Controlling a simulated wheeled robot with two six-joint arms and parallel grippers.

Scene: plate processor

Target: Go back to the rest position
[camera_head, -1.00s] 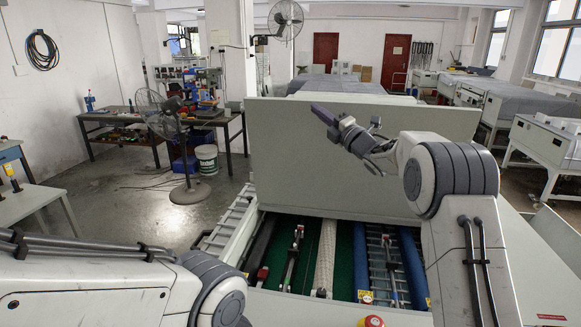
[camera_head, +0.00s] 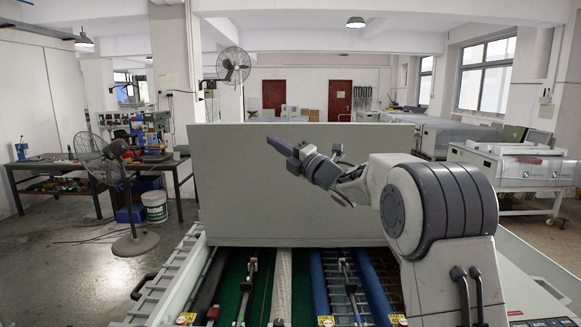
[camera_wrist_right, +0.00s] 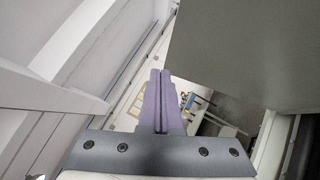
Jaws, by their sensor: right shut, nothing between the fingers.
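My right gripper (camera_head: 279,146) is raised in front of the grey upright panel of the machine, pointing to the left. Its two purple fingers (camera_wrist_right: 160,95) lie together in the right wrist view, with nothing between them. My right arm comes in from the right side of the head view. My left arm and gripper are out of the head view.
The plate processor's grey panel (camera_head: 225,185) stands behind the gripper, above the open bed with green strips and blue rollers (camera_head: 318,285). A standing fan (camera_head: 120,200) and a workbench (camera_head: 60,165) are at the left. Open floor lies left of the machine.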

